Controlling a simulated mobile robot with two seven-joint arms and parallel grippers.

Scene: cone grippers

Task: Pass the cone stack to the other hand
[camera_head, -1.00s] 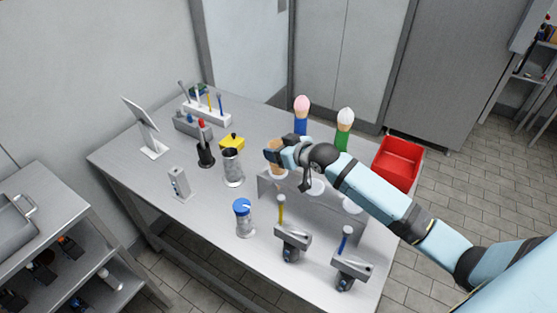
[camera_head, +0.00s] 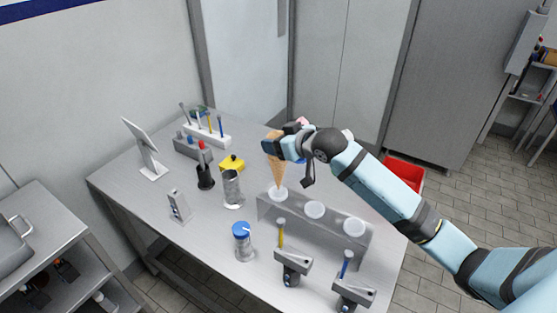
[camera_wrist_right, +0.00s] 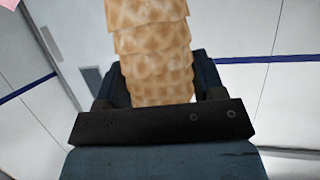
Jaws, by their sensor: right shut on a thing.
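The cone stack (camera_head: 276,172) is tan, with several cones nested in one another. It is upright, tip down, above the left hole of the grey cone stand (camera_head: 300,222); its tip looks close to that hole, and I cannot tell if it is clear of it. My right gripper (camera_head: 279,148) is shut on the cone stack near its upper part. In the right wrist view the stacked waffle rims (camera_wrist_right: 152,50) stand between the fingers of my right gripper (camera_wrist_right: 155,100). My left gripper is not in view.
Two grey holders (camera_head: 293,265) stand in front. A red bin (camera_head: 405,172) is behind my right arm. The table's left front is mostly clear.

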